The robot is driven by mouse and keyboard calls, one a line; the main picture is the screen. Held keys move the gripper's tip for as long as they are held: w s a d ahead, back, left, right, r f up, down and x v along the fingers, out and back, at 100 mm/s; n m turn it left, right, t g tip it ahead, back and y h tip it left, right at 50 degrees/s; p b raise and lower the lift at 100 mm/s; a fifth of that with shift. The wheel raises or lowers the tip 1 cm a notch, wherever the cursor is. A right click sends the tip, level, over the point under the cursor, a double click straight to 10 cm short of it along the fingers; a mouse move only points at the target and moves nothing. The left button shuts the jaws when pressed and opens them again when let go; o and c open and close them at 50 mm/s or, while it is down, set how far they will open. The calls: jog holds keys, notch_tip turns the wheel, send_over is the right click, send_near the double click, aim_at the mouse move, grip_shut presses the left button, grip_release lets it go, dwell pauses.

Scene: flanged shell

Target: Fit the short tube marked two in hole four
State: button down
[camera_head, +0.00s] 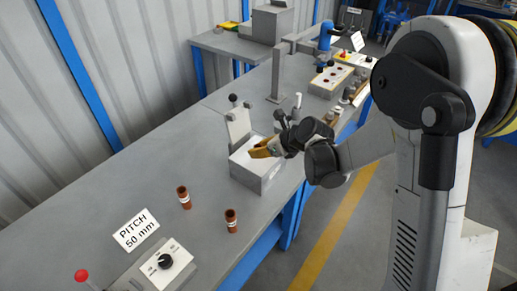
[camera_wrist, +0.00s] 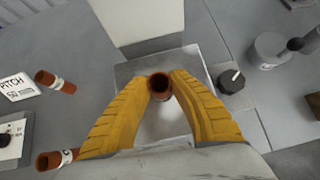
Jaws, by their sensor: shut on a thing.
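My gripper (camera_head: 264,150) has yellow fingers and is over the top of a grey metal block (camera_head: 256,176) on the bench. In the wrist view my gripper (camera_wrist: 160,88) is shut on a short red-brown tube (camera_wrist: 160,82), held between the fingertips with its dark open end facing the camera. The metal block (camera_wrist: 128,74) lies beneath it. I cannot tell whether the tube touches the block or sits in a hole. No mark on the tube and no hole numbers can be read.
Two more red-brown tubes with white bands, a farther one (camera_head: 183,197) and a nearer one (camera_head: 231,220), stand on the bench. A "PITCH 50 mm" sign (camera_head: 136,230) and a knob box (camera_head: 162,264) are near them. An upright grey plate (camera_head: 239,126) rises behind the block.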

jog(key=shift+f+b, duration=0.3)
jog(key=shift+f, duration=0.05)
jog(key=c, duration=1.2)
grip_release()
jog(key=shift+r, duration=0.1)
jog(key=v, duration=1.2)
